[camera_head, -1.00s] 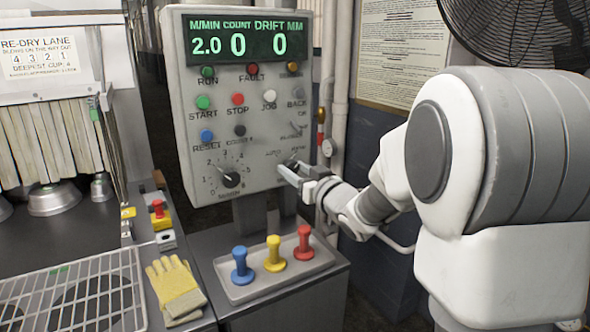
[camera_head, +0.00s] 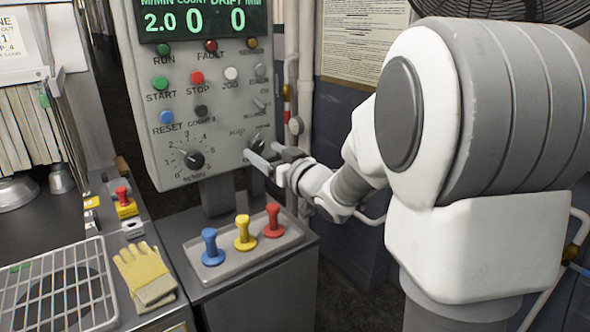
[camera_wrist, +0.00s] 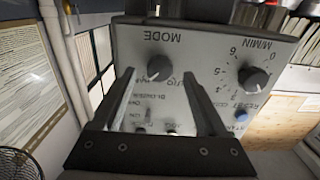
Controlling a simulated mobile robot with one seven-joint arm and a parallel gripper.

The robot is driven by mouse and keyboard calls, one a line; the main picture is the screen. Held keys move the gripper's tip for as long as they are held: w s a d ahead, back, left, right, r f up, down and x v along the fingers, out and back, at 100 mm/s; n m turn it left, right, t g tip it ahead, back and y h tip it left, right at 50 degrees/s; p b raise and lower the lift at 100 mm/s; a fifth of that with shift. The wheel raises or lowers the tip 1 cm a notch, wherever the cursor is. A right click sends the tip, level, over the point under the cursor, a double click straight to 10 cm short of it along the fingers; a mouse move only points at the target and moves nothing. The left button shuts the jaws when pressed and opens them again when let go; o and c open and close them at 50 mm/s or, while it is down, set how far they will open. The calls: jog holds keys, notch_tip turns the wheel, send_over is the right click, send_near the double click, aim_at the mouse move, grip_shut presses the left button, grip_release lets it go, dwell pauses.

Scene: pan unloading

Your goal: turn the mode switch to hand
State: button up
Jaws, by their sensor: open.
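The mode switch is a black round knob (camera_head: 257,141) at the lower right of the grey control panel (camera_head: 225,105). In the wrist view, which is upside down, the mode knob (camera_wrist: 159,67) sits under the word MODE. A small pale mark shows on its edge, but I cannot tell surely which label it points to. My gripper (camera_head: 262,155) is open in front of the panel, beside and just below the knob. In the wrist view my gripper (camera_wrist: 158,74) has a fingertip on each side of the knob, with gaps; I see no contact.
A second black knob, M/MIN (camera_wrist: 252,78), is beside the mode knob. Blue (camera_head: 210,246), yellow (camera_head: 244,233) and red (camera_head: 273,220) handles stand in a tray below the panel. A glove (camera_head: 146,275) lies left of them. Pipes (camera_head: 305,80) run right of the panel.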

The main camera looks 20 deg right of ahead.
jog(key=v, duration=1.4)
jog(key=shift+s, duration=0.35)
jog(key=shift+d+r, duration=0.1)
jog(key=shift+d, duration=0.05)
